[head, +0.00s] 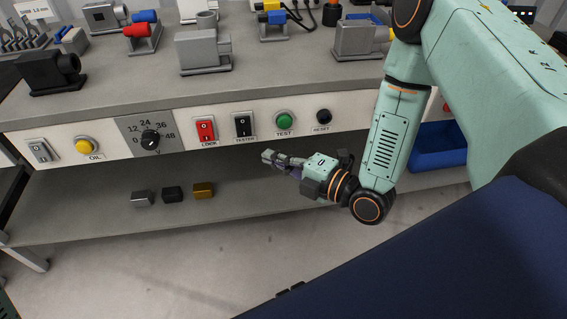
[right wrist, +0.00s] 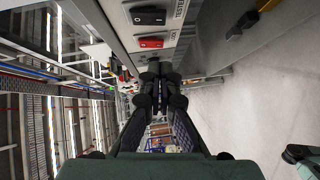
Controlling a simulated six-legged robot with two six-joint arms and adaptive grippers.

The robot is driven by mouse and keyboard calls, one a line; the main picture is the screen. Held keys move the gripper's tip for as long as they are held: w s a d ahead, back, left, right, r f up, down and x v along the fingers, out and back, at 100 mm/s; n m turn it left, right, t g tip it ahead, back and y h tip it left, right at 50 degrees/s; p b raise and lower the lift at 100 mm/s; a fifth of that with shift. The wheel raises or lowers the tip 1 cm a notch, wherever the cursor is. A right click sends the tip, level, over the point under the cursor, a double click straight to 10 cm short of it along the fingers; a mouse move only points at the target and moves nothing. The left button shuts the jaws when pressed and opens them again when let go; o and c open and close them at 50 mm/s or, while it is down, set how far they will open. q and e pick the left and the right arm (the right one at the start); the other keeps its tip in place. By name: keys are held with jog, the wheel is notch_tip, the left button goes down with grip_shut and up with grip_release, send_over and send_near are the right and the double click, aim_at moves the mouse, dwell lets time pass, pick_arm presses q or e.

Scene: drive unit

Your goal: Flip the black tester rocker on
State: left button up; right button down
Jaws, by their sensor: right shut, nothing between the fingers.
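The black tester rocker (head: 243,125) sits on the white front panel of the bench, above the label TESTER. It stands between the red rocker (head: 205,129) and the green TEST button (head: 284,121). In the right wrist view the black rocker (right wrist: 149,16) shows at the top, above the red rocker (right wrist: 150,43). My right gripper (head: 266,156) is shut and empty, just below and a little right of the black rocker in the head view. In the right wrist view its fingertips (right wrist: 160,68) meet below both rockers. It does not appear to touch the rocker. My left gripper is not in view.
The panel (head: 65,150) also carries a grey rocker (head: 40,151), a yellow OIL button (head: 85,146), a voltage knob (head: 150,139) and a black RESET button (head: 323,116). Small blocks (head: 172,194) lie on the lower shelf. Grey machine parts (head: 204,52) stand on the bench top.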

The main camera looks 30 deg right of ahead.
aim_at(241, 135)
jog(key=w+b, duration=0.1)
jog(key=w, duration=0.2)
jog(key=w+a+f+b, duration=0.1)
jog(key=w, duration=0.2)
jog(key=w+b, duration=0.1)
jog(key=w, duration=0.1)
jog(key=shift+w+a+f, duration=0.15)
jog(key=shift+w+a, duration=0.15)
jog(key=shift+w, duration=0.1)
jog(key=shift+w+f+b, duration=0.25)
jog(key=shift+b, duration=0.35)
jog(key=shift+w+r+n+t, duration=0.1)
jog(key=shift+n+t, duration=0.2)
